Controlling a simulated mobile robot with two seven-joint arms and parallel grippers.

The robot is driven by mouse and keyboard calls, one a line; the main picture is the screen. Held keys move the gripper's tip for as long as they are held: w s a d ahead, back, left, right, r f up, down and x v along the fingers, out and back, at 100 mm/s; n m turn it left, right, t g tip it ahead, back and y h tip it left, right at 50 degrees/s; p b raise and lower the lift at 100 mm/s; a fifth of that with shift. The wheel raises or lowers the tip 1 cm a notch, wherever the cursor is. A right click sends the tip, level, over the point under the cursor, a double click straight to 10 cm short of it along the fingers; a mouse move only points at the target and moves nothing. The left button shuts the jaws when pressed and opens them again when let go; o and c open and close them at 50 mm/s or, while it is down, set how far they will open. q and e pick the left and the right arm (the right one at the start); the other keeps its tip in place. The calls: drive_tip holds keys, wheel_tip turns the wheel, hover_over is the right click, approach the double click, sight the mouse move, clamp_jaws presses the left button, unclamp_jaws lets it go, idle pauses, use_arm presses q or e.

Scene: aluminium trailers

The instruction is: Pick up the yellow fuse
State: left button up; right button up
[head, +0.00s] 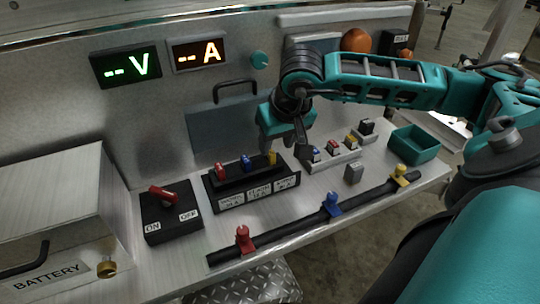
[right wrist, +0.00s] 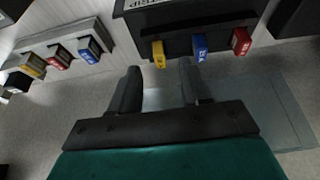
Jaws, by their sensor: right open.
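A yellow fuse (head: 272,158) stands at the right end of a black fuse holder (head: 257,182), beside a blue fuse (head: 246,161) and a red fuse (head: 220,171). The yellow fuse also shows in the right wrist view (right wrist: 158,53), lined up with the gap between my fingers and just beyond their tips. My right gripper (head: 290,143) is open and empty, close to this fuse and pointing down. It also shows in the right wrist view (right wrist: 160,74). My left gripper is out of view.
A pale rack (head: 335,160) with small blue, red and yellow fuses stands right of the holder. A teal bin (head: 414,144) lies farther right. A black bar (head: 290,226) with coloured clamps runs along the front. A switch box (head: 165,215) stands left.

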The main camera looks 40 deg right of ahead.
sight(272, 154)
drive_tip(key=b+x, duration=0.1)
drive_tip(key=x, duration=0.4)
drive_tip(key=shift+w+d+f, duration=0.15)
drive_tip(key=shift+w+f, duration=0.05)
drive_tip(key=shift+f, duration=0.05)
clamp_jaws()
